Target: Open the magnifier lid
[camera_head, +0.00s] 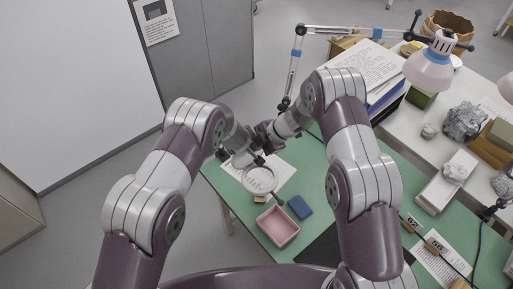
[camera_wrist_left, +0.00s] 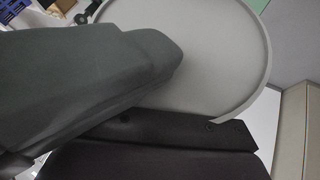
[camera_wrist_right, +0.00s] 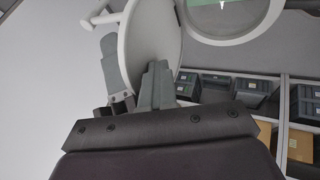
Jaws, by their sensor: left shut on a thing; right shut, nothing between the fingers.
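The magnifier (camera_head: 259,180) has a round pale-rimmed lens, which also shows in the right wrist view (camera_wrist_right: 229,38). Its pale disc lid (camera_wrist_right: 148,30) stands at an angle to the lens ring, apart from it over most of its edge. In the left wrist view the lid (camera_wrist_left: 215,60) fills the upper middle. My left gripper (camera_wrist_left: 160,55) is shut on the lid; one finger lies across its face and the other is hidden. My right gripper (camera_wrist_right: 156,84) is shut and empty, its tips in front of the lid's face; I cannot tell if they touch it.
A pink tray (camera_head: 277,228) and a blue block (camera_head: 300,207) lie on the green table (camera_head: 312,180) just in front of the magnifier. A jointed lamp (camera_head: 430,70) and a white bench with stones (camera_head: 463,120) are at the right.

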